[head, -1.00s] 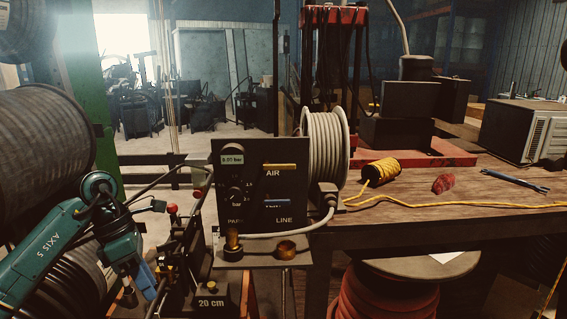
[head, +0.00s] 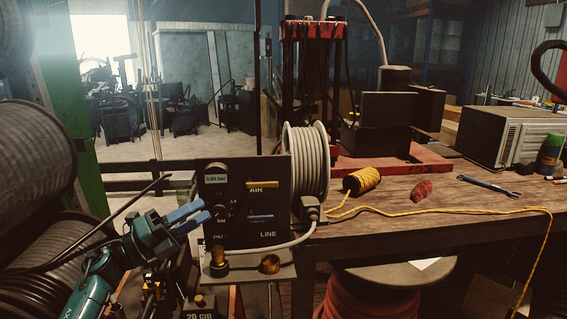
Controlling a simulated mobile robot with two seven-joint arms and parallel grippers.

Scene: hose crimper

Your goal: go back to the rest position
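My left gripper (head: 208,211) comes in from the lower left on a teal arm. Its two blue fingers point right and slightly up, with a gap between them and nothing seen in it. They overlap the left edge of the black control panel (head: 262,210) in the head view; I cannot tell whether they touch it. The panel has a small pressure display (head: 216,179), a yellow AIR handle (head: 262,184) and a blue handle (head: 260,218) below it. My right gripper is out of view.
A wooden bench (head: 390,210) to the right holds a yellow cord spool (head: 363,181), a red lump (head: 421,191), a wrench (head: 489,186) and a beige box unit (head: 505,137). A grey hose reel (head: 305,160) stands behind the panel. Large hose drums (head: 35,155) fill the left side.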

